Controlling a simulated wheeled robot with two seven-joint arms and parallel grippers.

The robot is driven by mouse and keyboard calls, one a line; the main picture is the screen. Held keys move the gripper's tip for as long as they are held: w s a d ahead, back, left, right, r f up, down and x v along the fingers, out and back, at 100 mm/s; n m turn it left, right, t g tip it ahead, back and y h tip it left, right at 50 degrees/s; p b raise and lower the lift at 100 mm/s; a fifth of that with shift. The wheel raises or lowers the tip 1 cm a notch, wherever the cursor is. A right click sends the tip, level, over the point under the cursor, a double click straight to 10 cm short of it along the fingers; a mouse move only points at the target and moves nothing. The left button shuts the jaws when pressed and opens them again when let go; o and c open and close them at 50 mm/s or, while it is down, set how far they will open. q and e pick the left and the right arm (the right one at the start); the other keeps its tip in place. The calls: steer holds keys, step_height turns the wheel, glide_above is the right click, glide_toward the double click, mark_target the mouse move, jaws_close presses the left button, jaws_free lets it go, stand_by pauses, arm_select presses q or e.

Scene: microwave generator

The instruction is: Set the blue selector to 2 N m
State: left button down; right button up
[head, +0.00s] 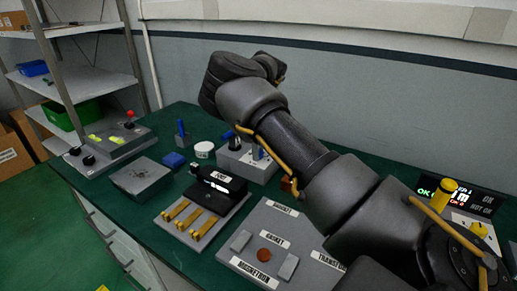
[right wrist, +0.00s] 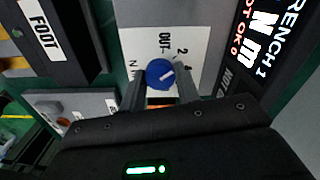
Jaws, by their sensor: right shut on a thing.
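In the right wrist view the blue selector (right wrist: 158,72) is a round knob on a white label plate (right wrist: 140,42) printed with "OUT", "2", "4" and "N m". A pale mark on the knob slants toward the upper right, roughly to the side of the 2 and 4; the exact setting is hard to tell. My right gripper (right wrist: 160,84) has one finger on each side of the knob and is shut on it. In the head view my right arm reaches in from the right over the table, with its wrist above the grey box (head: 248,163); the selector is not clearly visible there. My left gripper is not in view.
A dark display (right wrist: 262,35) with "WRENCH 1", "N m" and "NOT OK" is close by in the wrist view. A black "FOOT" block (right wrist: 50,35) lies at the left. In the head view, yellow clips (head: 190,218) and a labelled grey tray (head: 275,222) lie in front.

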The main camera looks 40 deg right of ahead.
steer(key=shift+n, duration=0.4)
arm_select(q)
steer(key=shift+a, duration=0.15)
arm_select(e)
steer(key=o, duration=1)
steer(key=shift+r, duration=0.3)
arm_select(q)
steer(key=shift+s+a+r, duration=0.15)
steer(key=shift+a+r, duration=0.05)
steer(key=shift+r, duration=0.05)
arm_select(e)
step_height(320, 180, up, 10)
steer(key=shift+r, duration=0.15)
